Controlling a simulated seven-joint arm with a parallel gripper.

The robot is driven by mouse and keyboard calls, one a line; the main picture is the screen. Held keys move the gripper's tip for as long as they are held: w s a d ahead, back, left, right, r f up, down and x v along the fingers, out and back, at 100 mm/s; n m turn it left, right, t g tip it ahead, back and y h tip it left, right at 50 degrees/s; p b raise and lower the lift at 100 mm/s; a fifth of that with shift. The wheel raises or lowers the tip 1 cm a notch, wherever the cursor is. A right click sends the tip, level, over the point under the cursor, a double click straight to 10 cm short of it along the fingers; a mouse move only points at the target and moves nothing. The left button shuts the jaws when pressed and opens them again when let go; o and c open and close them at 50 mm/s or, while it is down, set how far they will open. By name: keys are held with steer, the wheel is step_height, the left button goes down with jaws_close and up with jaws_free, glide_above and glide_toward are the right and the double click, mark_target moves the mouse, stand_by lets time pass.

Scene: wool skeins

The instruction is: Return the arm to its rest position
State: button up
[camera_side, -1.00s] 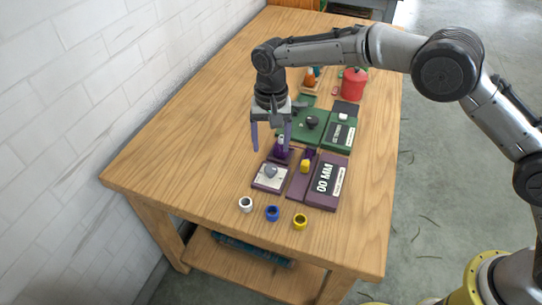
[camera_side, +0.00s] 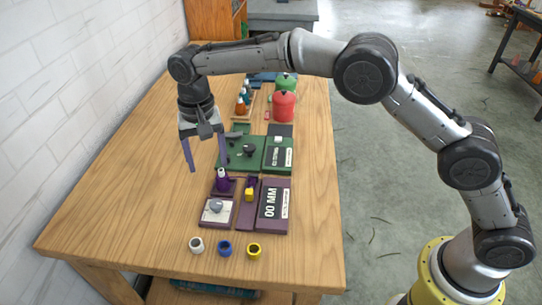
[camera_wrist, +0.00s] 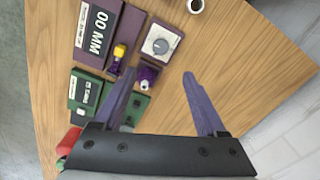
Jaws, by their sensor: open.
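My gripper (camera_side: 208,167) hangs from the arm above the wooden table (camera_side: 120,195), fingers pointing down and spread apart. Nothing is between the fingers in the side view or in the wrist view (camera_wrist: 159,75). In the side view it is above and left of a small purple bottle with a white top (camera_side: 222,182), which stands at the back of a purple station. The bottle also shows in the wrist view (camera_wrist: 145,84), between and beyond the fingers. My fingers appear clear of it.
The purple station has a panel with a grey dial (camera_side: 215,207), a yellow piece (camera_side: 249,195) and a "00 MM" box (camera_side: 270,203). Behind are a green station (camera_side: 240,160) and a red canister (camera_side: 284,106). The table's left side is bare.

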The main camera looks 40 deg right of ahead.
steer(key=d+r+m+t, duration=0.1)
steer(key=d+r, duration=0.3)
steer(key=r, duration=0.3)
steer(key=d+r+t, duration=0.1)
steer(key=d+r, duration=0.3)
steer(key=r, duration=0.3)
steer(key=s+d+r+t, duration=0.1)
steer(key=s+d+r, duration=0.4)
steer(key=s+d, duration=0.3)
steer(key=s+d+r+t, duration=0.2)
steer(key=s+d+r, duration=0.35)
steer(key=s, duration=0.35)
steer(key=s+d+f+n, duration=0.2)
steer(key=s+f+n, duration=0.1)
steer(key=s+f, duration=0.4)
steer(key=s+d+f+n, duration=0.2)
steer(key=s+f, duration=0.4)
steer(key=s, duration=0.4)
steer(key=shift+s+d+f+n+t, duration=0.2)
steer(key=shift+d+f+n+t, duration=0.1)
steer(key=shift+d+f+n, duration=0.15)
